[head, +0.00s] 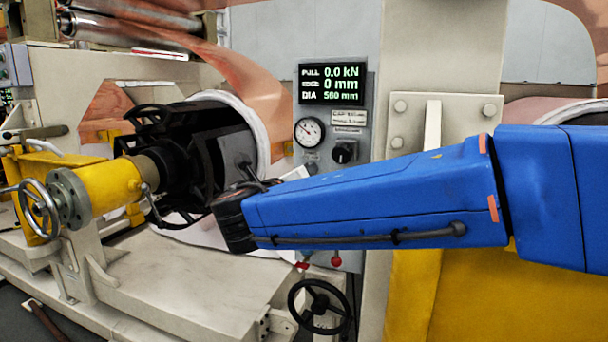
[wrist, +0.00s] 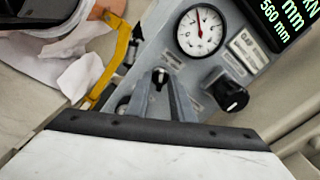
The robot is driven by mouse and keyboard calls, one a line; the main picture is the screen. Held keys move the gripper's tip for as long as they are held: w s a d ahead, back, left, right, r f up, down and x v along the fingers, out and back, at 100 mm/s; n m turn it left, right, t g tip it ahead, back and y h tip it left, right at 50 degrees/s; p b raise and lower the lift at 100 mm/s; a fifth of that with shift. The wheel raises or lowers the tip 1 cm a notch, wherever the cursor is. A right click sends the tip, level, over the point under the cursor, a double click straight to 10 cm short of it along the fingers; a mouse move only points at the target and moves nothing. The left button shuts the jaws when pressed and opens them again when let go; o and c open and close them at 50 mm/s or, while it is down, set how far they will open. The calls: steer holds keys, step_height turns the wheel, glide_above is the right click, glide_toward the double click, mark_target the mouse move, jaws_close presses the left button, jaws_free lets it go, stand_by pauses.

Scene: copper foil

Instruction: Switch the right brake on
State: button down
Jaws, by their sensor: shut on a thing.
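A grey control panel (head: 365,110) stands in the middle of the head view and fills the upper part of the wrist view (wrist: 178,62). In the wrist view the two grey fingers of my gripper (wrist: 162,92) reach up to the panel, below its dial. They are shut on a small lever with a dark rounded tip (wrist: 160,76). Its label is not readable, so I cannot tell which brake it serves. A black rotary knob (wrist: 231,95) sits right of the fingers, apart from them. My arm hides the fingertips and this lever in the head view.
A round gauge (head: 309,132) and a lit display (head: 332,83) are on the panel. A black handwheel (head: 320,306) and a red knob (head: 337,260) are below my arm. A yellow shaft holder (head: 110,188) and a copper foil web (head: 250,85) are at left.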

stand_by(0.3)
steer(key=c, duration=1.9)
jaws_free()
steer(key=v, duration=1.7)
steer(key=shift+s, duration=0.2)
steer(key=shift+s+a, duration=0.1)
steer(key=shift+a, duration=0.05)
